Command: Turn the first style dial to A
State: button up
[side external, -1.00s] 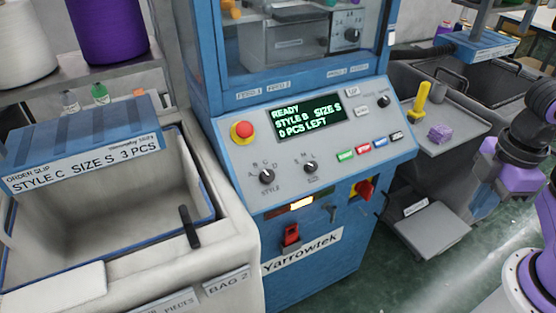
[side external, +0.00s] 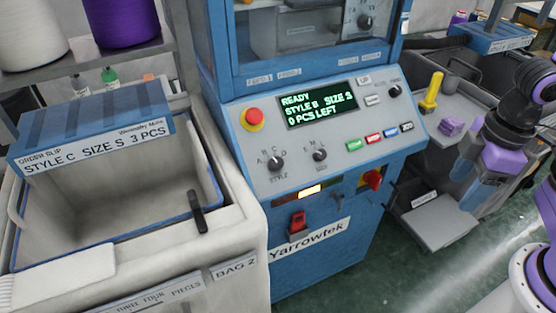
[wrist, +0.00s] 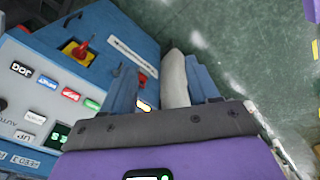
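The first style dial (side external: 275,163) is a black knob on the grey sloped panel, marked STYLE, with letters around it. Its pointer is too small to read. The display (side external: 318,104) reads READY, STYLE B, SIZE S, 0 PCS LEFT. A second black dial (side external: 320,156) sits to its right. In the wrist view my gripper (wrist: 165,85) has its two blue fingers apart, with nothing clearly held between them. A pale shape seen between them looks like background.
A red emergency stop (side external: 253,119) is above the style dial. Coloured buttons (side external: 374,138) and a red rotary switch (side external: 372,180) are to the right. The left bin (side external: 235,213) carries an order slip (side external: 95,145) reading STYLE C, SIZE S, 3 PCS. The space before the panel is clear.

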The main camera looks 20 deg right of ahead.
jog(key=w+a+r+m+t, duration=0.25)
jog(key=w+a+m, duration=0.45)
jog(key=w+a, duration=0.55)
jog(key=m+t, duration=0.2)
jog(key=m, duration=0.6)
send_near(277, 163)
jog(key=x, duration=0.9)
jog(key=c, duration=1)
